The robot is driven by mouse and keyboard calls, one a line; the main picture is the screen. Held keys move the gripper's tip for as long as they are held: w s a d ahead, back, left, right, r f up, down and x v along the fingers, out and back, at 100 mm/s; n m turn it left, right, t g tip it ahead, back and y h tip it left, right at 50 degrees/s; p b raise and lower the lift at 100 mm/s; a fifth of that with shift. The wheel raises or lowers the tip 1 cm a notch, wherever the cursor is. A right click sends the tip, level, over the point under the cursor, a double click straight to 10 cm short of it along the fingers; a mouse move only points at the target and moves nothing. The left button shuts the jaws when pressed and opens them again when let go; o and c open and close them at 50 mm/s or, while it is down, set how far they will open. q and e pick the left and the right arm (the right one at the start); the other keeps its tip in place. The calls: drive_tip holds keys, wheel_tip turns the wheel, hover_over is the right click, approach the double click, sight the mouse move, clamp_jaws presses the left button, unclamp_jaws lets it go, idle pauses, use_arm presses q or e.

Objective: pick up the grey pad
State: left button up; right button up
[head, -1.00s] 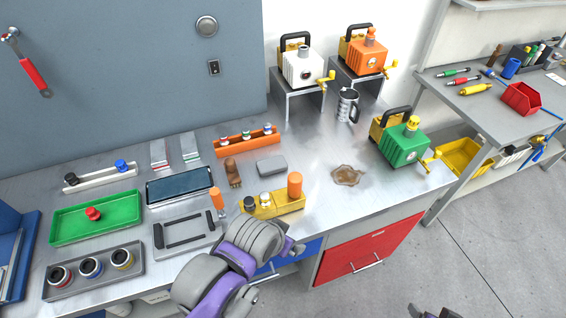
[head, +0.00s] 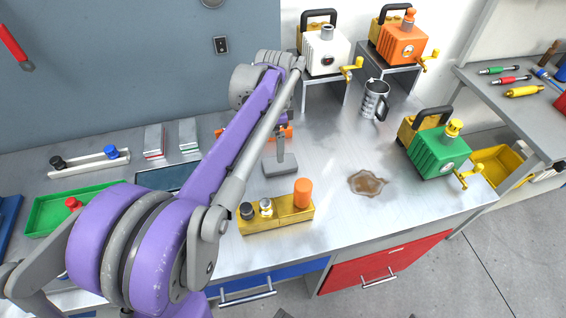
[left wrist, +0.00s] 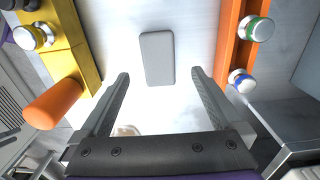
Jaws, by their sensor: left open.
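The grey pad (head: 281,168) is a small flat rounded block lying on the metal bench. It also shows in the left wrist view (left wrist: 157,58), lying flat just ahead of the fingertips. My left gripper (head: 281,137) is above the pad, pointing down, and seems apart from it. In the left wrist view my left gripper (left wrist: 158,76) has its two fingers spread wide with nothing between them, and the pad lines up with the gap. My right gripper is not in view.
A yellow block with knobs (head: 276,213) stands in front of the pad and an orange rack (left wrist: 233,45) behind it. A brown stain (head: 367,184) and a metal mug (head: 375,100) are to the right. A green pump (head: 437,150) stands at the bench's right end.

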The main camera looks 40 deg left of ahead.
sight(276, 163)
use_arm(q)
drive_tip(key=shift+s+f, duration=0.25)
drive_tip(key=shift+f, duration=0.95)
wheel_tip(276, 163, down, 6)
drive_tip(key=shift+w+r+b, duration=0.1)
drive_tip(key=shift+b, duration=0.2)
drive_tip(key=c, duration=1.3)
wheel_tip(276, 163, up, 10)
drive_tip(key=shift+r+p, duration=0.1)
drive_tip(key=shift+p, duration=0.4)
